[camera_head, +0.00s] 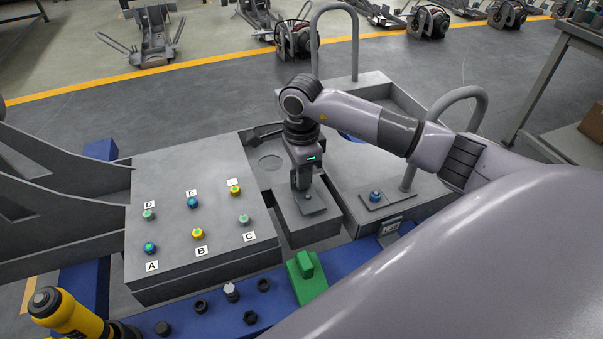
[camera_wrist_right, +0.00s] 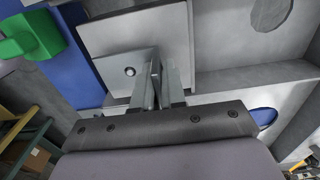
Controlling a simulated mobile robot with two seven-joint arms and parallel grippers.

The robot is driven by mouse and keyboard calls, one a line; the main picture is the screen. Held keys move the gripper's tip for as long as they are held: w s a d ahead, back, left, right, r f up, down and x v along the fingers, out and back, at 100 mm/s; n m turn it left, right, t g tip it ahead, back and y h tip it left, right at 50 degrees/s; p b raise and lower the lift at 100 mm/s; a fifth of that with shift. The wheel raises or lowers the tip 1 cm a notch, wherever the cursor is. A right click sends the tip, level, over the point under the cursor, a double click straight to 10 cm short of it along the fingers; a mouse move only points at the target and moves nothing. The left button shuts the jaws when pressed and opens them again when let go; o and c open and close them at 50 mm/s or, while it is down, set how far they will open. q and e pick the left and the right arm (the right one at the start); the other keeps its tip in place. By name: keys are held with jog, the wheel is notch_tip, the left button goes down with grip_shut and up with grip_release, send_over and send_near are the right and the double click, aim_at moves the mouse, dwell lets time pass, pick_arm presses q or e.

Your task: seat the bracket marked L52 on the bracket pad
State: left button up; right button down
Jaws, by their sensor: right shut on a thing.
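My right gripper (camera_head: 303,188) points down in the middle of the head view and is shut on a grey bracket (camera_head: 312,204). The bracket's flat plate, with one small round hole or bolt head, also shows in the wrist view (camera_wrist_right: 118,68), beside the fingers. It is over a grey raised block (camera_head: 308,231); whether it touches the block I cannot tell. No L52 mark is readable on the held bracket. To the right, a flat grey plate (camera_head: 399,200) carries a blue knob (camera_head: 376,196); a small label (camera_head: 391,227) below it is too small to read surely. My left gripper is not in view.
A grey panel (camera_head: 150,185) with several coloured knobs lettered A to E and one more stands left. A green block (camera_head: 306,275) and several dark bolts lie on the blue beam (camera_head: 215,315) in front. Tall grey hoops (camera_head: 460,97) rise right and behind. A yellow-black tool (camera_head: 68,312) is front left.

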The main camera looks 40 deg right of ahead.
jog(key=shift+f+b, duration=0.6)
jog(key=shift+f, duration=0.3)
jog(key=c, duration=1.1)
grip_release()
jog(key=shift+r, duration=0.15)
notch_tip(320, 180, up, 8)
jog(key=p, duration=0.5)
jog(key=shift+p, duration=0.3)
